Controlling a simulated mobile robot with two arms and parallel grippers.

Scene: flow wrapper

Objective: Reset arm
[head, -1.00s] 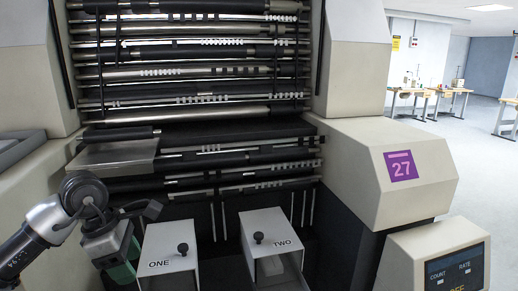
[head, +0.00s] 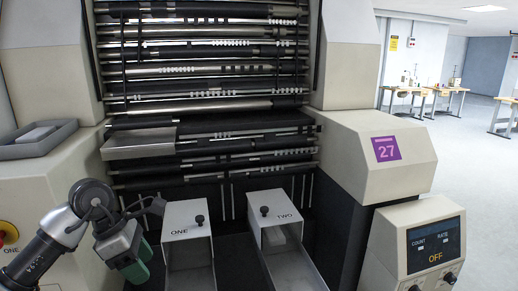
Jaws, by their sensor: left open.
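My left gripper (head: 140,262) is at the lower left in the head view, with green finger pads pointing down and to the right. It is open, and I see nothing between its fingers. My right gripper is not in view.
The flow wrapper's rollers (head: 205,69) fill the back. A grey tray (head: 38,140) lies on the left housing, above a red button (head: 3,238). A metal plate (head: 138,144) juts out near the rollers. A panel reading OFF (head: 434,246) stands at the right.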

